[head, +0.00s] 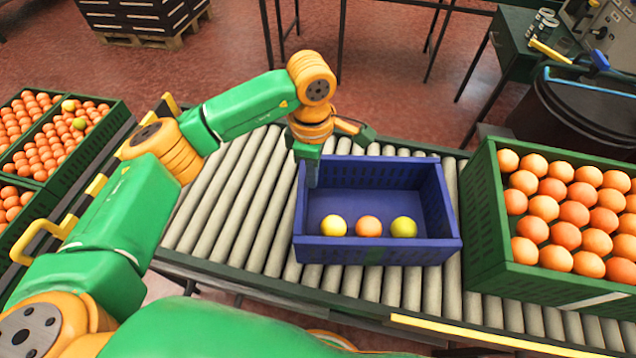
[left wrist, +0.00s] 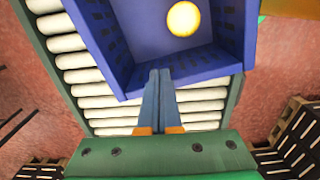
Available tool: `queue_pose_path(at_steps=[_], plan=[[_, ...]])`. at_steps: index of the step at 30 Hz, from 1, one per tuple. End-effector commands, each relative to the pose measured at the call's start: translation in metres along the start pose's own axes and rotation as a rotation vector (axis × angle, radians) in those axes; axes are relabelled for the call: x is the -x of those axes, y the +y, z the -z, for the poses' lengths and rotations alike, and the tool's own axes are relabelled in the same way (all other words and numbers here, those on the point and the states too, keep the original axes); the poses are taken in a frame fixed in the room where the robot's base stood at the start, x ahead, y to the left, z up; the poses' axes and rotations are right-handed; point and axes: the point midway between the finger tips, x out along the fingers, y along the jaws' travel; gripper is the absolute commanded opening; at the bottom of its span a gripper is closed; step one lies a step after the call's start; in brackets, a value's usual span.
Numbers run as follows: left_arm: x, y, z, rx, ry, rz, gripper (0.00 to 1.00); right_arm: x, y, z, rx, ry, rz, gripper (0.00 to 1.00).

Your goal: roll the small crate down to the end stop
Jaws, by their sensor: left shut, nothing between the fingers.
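The small blue crate (head: 376,251) stands upright on the roller conveyor, right of centre in the head view. Two yellowish fruits and one orange fruit (head: 368,226) lie in a row inside it. My left gripper (head: 312,185) points down at the crate's left wall, shut and empty. In the left wrist view its fingertips (left wrist: 160,72) overlap the near wall of the crate (left wrist: 127,77), and one yellow fruit (left wrist: 183,19) shows inside. I cannot tell whether the fingers touch the wall. My right gripper is not in view. I cannot make out an end stop.
A large green crate full of oranges (head: 482,215) stands to the right of the blue crate, with a narrow gap between. Bare rollers (head: 225,200) lie to the left. Green crates of oranges (head: 118,144) stand at the far left. A dark bin (head: 575,120) is behind right.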

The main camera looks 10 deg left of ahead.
Motion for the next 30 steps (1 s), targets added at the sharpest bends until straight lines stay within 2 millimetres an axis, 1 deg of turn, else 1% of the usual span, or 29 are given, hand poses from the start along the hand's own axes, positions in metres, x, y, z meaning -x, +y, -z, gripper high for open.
queue_pose_path(at_steps=[4,9,12,15,19,27,29,30], plan=[[-0.025,-0.001,0.000,0.000,-0.001,0.006,0.00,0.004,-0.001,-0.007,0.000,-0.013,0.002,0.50],[-0.060,-0.002,-0.001,-0.001,-0.003,0.006,0.00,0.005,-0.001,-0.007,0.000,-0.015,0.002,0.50],[-0.076,-0.002,-0.002,0.000,-0.004,0.005,0.00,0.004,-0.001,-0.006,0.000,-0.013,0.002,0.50],[-0.086,-0.001,-0.002,-0.001,-0.005,0.004,0.00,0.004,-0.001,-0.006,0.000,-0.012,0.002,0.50],[-0.091,-0.001,-0.002,-0.002,-0.005,0.002,0.00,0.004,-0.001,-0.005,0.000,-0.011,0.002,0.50],[-0.092,-0.001,-0.002,-0.001,-0.005,0.002,0.00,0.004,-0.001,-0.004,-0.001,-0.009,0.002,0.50],[-0.092,-0.001,0.001,-0.001,-0.005,0.002,0.00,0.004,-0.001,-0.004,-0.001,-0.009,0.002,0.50],[-0.092,-0.001,0.005,0.001,-0.004,0.002,0.00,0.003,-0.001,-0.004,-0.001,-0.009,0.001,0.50]])
